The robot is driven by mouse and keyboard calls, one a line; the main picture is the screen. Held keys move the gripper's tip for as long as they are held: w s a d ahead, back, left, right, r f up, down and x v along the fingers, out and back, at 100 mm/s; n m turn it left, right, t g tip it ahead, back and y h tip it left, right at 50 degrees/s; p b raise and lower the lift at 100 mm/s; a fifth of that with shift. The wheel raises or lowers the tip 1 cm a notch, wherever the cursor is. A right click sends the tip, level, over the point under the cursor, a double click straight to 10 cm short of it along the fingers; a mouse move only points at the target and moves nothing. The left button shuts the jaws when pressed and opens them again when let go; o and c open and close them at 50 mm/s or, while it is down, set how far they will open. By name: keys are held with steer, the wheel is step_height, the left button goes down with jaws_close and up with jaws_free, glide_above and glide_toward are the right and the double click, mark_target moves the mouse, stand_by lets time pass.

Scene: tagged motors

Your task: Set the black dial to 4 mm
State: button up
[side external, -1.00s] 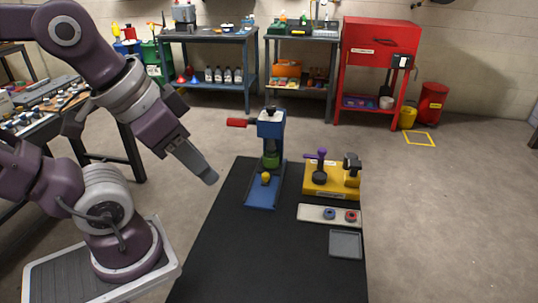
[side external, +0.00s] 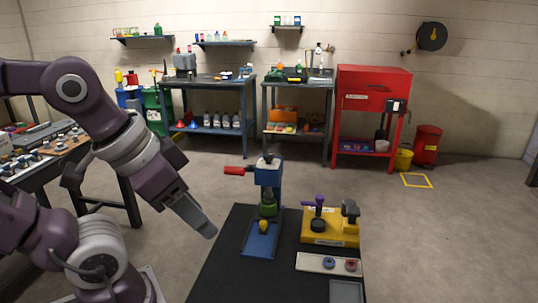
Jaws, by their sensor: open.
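I cannot tell for sure which part is the black dial, and no mm marks are readable. A small black knob (side external: 268,157) tops the blue press (side external: 268,178), which has a red handle and stands on the black mat. On the yellow fixture (side external: 330,240), to its right, are a round black part (side external: 318,226) under a purple lever (side external: 320,201) and a black upright part (side external: 350,211). My gripper (side external: 206,229) points down and right, left of the press and apart from it. I see it side-on, with nothing visible held; it is open.
A pale tray (side external: 305,262) with a blue ring (side external: 328,263) and a red ring (side external: 351,265) lies before the fixture. A grey tray (side external: 346,292) is cut off at the bottom edge. The black mat (side external: 222,272) is bare at its left.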

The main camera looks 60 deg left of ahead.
steer(key=w+a+r, duration=0.2)
steer(key=w+r, duration=0.2)
steer(key=w, duration=0.3)
steer(key=m+g+h, duration=0.2)
steer(key=m, duration=0.4)
glide_above(267, 154)
steer(key=s+a, duration=0.1)
steer(key=s, duration=0.2)
step_height(267, 154, down, 7)
steer(key=x, duration=0.6)
steer(key=shift+w+f, duration=0.15)
steer(key=shift+f, duration=0.25)
steer(key=shift+w+f, duration=0.15)
steer(key=shift+f, duration=0.1)
jaws_close()
